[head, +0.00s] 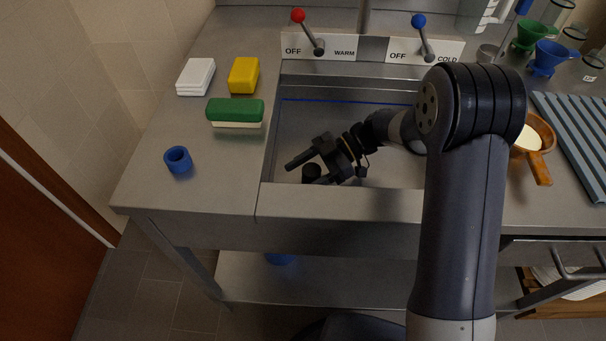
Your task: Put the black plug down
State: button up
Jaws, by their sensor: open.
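The black plug (312,171) is a short dark round piece inside the steel sink basin (300,128), near its front left. My gripper (301,174) reaches down into the basin from the right, its fingers pointing left. The jaws are open, with one finger behind the plug and the other in front of it. The plug shows in the gap between them, partly hidden by the front finger. I cannot tell whether a finger touches it or whether it rests on the basin floor.
A blue ring-shaped cup (178,160), a green and cream sponge (235,113), a yellow block (244,75) and a white block (196,77) stand on the left counter. Red (298,16) and blue (419,21) tap levers stand behind the basin. A wooden-handled pan (538,165) is right.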

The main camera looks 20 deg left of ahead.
jog(key=p+v, duration=0.1)
jog(key=v, duration=1.1)
jog(key=shift+r, duration=0.25)
jog(key=shift+s+a+f, duration=0.1)
jog(key=b+x, duration=0.1)
jog(key=x, duration=1.1)
jog(key=shift+f, duration=0.3)
jog(key=shift+r, duration=0.35)
